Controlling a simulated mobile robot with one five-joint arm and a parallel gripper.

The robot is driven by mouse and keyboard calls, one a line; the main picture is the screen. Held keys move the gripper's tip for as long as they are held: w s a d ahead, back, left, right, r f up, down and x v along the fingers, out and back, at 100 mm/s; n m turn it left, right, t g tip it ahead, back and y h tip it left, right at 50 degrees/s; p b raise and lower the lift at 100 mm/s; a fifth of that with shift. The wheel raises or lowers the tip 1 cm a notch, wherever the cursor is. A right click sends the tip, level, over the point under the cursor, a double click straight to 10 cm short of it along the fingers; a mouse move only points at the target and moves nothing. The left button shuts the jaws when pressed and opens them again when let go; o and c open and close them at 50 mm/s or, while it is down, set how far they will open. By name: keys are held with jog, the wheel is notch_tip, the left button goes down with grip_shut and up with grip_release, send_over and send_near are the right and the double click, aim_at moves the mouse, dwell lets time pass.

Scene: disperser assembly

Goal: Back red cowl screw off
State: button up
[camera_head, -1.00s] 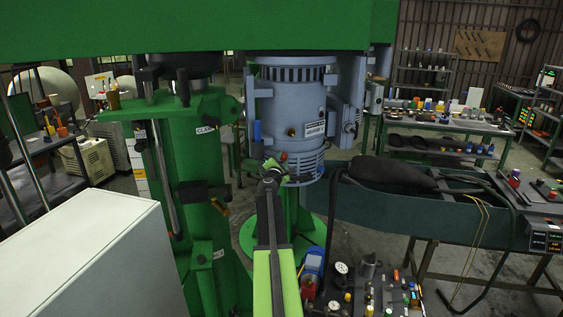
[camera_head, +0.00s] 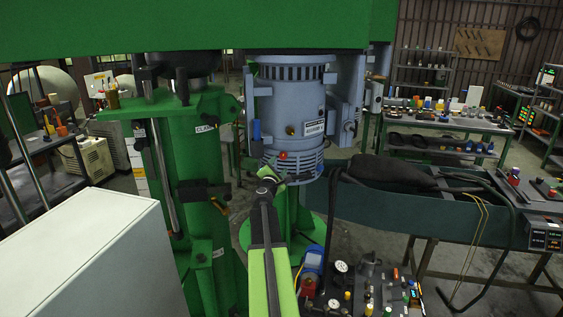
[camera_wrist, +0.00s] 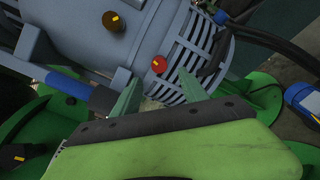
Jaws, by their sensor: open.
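The red cowl screw (camera_head: 283,155) sits on the lower, slotted part of the grey-blue motor (camera_head: 290,108). In the wrist view the red screw (camera_wrist: 159,64) shows as a round red head with a small yellow mark, beside the cooling slots. My gripper (camera_wrist: 158,79) is open and empty, its two green fingers pointing toward the screw. The screw appears between and just beyond the fingertips; the exact gap in depth cannot be told. In the head view my gripper (camera_head: 270,181) is just below and left of the screw.
A brass-coloured screw (camera_wrist: 115,22) and a blue-ended part (camera_wrist: 67,84) are on the motor's side. A dark hose (camera_wrist: 265,37) runs to the right. The green column (camera_head: 195,170) stands left, and a bench with gauges (camera_head: 360,290) lies below right.

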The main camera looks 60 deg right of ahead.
jog(key=v, duration=0.9)
jog(key=shift+a, duration=0.3)
jog(key=shift+s, duration=0.2)
